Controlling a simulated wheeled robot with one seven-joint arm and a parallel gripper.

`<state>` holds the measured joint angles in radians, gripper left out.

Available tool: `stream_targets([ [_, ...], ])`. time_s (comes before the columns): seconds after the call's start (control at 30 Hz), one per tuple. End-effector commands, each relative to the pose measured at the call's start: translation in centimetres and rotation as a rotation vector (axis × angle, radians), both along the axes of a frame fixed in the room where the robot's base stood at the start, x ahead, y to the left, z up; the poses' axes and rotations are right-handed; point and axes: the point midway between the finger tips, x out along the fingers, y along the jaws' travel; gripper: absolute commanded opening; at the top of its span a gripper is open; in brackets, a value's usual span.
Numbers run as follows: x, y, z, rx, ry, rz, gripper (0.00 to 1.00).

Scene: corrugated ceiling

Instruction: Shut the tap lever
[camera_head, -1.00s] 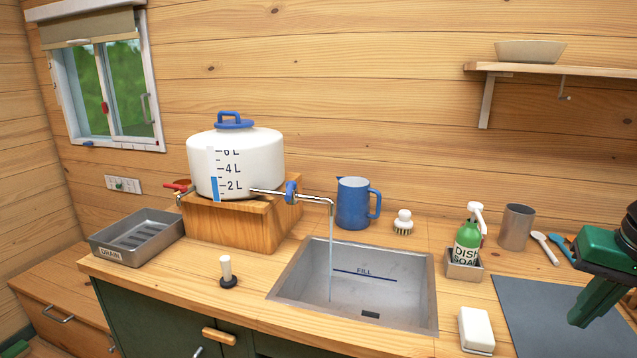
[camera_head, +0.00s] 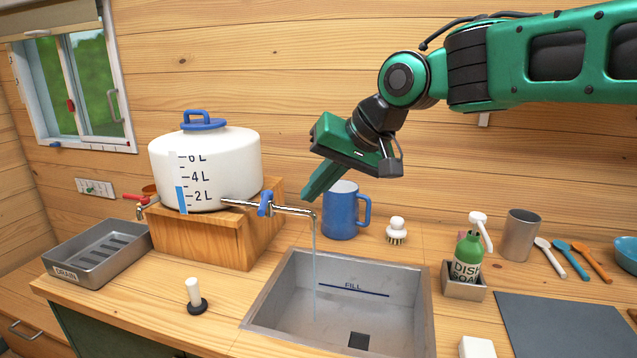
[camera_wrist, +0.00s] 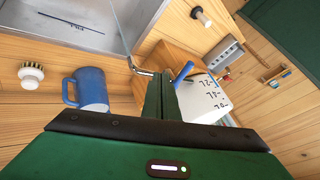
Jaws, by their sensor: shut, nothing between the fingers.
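The white water tank (camera_head: 205,160) sits on a wooden block (camera_head: 215,238) and has a metal spout (camera_head: 290,209) with a blue tap lever (camera_head: 265,203). A thin stream of water (camera_head: 314,265) runs from the spout's end into the sink (camera_head: 275,308). My gripper (camera_head: 307,194) is shut and empty, pointing down and left, just above the spout's end in the picture and right of the lever. In the wrist view the fingers (camera_wrist: 163,80) lie beside the blue lever (camera_wrist: 182,73), which looks apart from them. Exact depth is hard to judge.
A blue jug (camera_head: 340,212) stands behind the spout's end, with a brush (camera_head: 397,230) to its right. A red-handled tap (camera_head: 135,198) is left of the tank, above a drain tray (camera_head: 98,255). A soap bottle (camera_head: 468,255) stands right of the sink. The space above the sink is open.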

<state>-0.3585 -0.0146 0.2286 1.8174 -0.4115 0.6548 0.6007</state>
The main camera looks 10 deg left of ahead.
Motion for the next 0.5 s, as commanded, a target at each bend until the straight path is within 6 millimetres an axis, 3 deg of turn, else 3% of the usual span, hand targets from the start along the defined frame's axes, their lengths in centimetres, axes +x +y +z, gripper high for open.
stream_targets([
  [0.3,1.8,3.2,-4.7,-0.002,0.002,-0.001,0.00],
  [0.5,1.2,5.7,-3.8,-0.001,-0.001,-0.002,0.00],
])
